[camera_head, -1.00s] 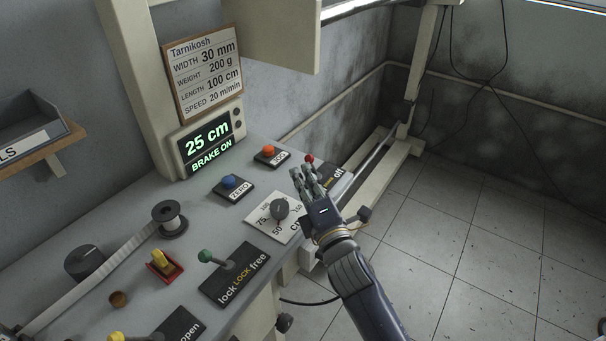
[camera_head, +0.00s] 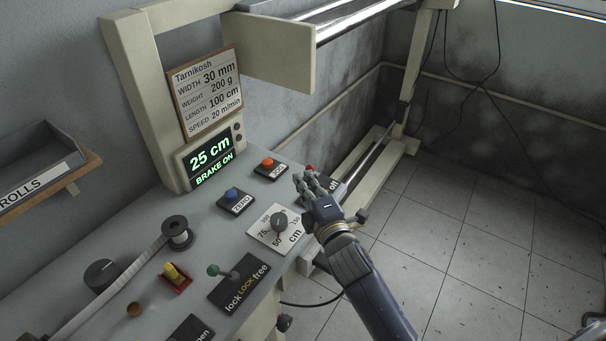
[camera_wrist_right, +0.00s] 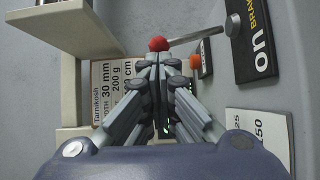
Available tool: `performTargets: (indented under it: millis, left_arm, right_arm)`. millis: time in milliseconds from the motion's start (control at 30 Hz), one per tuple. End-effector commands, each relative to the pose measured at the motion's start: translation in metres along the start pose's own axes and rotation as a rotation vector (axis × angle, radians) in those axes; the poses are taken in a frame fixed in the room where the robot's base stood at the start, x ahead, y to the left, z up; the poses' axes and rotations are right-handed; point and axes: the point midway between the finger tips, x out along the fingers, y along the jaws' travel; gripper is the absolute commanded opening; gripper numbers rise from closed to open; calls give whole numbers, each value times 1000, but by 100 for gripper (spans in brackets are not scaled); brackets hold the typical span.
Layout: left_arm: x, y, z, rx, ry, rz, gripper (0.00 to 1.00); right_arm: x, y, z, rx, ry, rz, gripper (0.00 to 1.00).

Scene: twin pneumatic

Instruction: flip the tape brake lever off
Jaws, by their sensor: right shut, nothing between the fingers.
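The tape brake lever is a thin metal rod with a red knob (camera_head: 310,168). In the right wrist view the red knob (camera_wrist_right: 158,44) is at the rod's left end, and the rod runs right to a pivot on a dark plate (camera_wrist_right: 257,40) lettered "BRAKE" and "on". My right gripper (camera_head: 309,179) is shut and empty, with its fingertips at or just beside the knob; in the right wrist view the fingertips (camera_wrist_right: 158,64) are just below it. I cannot tell if they touch. The gripper covers part of the plate in the head view. My left gripper is not in view.
The display (camera_head: 211,159) reads "25 cm" and "BRAKE ON". Near the lever are an orange button (camera_head: 267,163), a blue ZERO button (camera_head: 233,194) and a grey length dial (camera_head: 279,222). A green-knobbed lock lever (camera_head: 214,270) stands closer. Open floor lies to the right.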

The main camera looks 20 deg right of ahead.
Motion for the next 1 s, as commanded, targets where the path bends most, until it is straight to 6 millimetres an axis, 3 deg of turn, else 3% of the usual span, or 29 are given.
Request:
performTargets:
  millis: [33, 100, 400, 1000]
  left_arm:
    - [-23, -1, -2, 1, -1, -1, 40]
    - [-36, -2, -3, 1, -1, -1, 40]
    - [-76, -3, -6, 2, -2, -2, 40]
    - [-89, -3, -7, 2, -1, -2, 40]
  right_arm:
    - [2, 15, 3, 25, 0, -20, 0]
    - [5, 17, 6, 64, 1, -48, 0]
    - [16, 20, 23, 198, -1, -145, 0]
    - [35, 21, 49, 197, 1, -141, 0]
